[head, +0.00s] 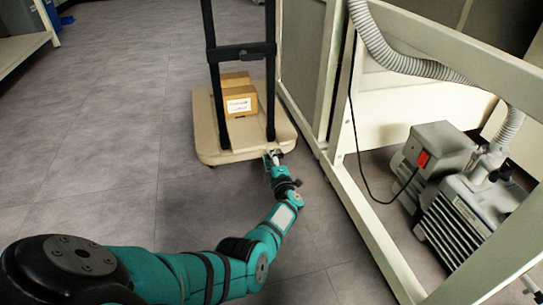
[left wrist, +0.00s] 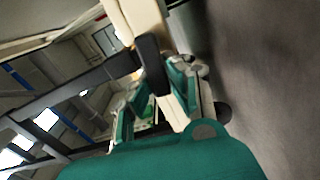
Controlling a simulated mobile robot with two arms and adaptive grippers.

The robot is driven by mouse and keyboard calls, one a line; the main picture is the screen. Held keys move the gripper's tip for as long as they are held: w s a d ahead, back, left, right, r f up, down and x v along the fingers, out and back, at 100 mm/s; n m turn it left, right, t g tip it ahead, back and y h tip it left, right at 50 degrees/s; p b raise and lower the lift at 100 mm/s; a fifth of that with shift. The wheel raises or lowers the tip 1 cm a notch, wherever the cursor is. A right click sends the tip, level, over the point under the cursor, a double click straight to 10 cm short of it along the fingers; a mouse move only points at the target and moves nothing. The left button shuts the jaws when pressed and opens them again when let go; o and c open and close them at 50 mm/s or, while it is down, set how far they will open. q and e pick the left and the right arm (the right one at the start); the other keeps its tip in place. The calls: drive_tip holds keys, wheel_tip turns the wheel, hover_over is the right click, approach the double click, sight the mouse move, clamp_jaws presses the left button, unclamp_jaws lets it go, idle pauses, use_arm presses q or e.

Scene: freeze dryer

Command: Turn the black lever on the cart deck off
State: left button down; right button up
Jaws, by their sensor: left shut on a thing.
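The cart (head: 215,150) stands on the floor with its cream deck and black upright handle. My left gripper (head: 275,158) is at the deck's near edge, close to the foot of the right handle post. In the left wrist view, the fingers of my left gripper (left wrist: 157,88) are on both sides of a short black piece, which looks like the black lever (left wrist: 151,62). The gripper is shut on it. In the head view the gripper hides the lever, so its angle cannot be told there. My right gripper is not in view.
Cardboard boxes (head: 240,104) sit on the deck behind the handle. A cream frame (head: 350,190) stands close to the right of the cart. Inside it is a grey pump (head: 470,210) with a ribbed hose (head: 385,50) and a black cable. The floor (head: 110,130) to the left is clear.

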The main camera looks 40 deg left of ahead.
use_arm(q)
drive_tip(key=shift+f+n, duration=0.25)
drive_tip(key=shift+n, duration=0.45)
drive_tip(key=c, duration=1.2)
unclamp_jaws()
drive_tip(key=shift+c, duration=0.2)
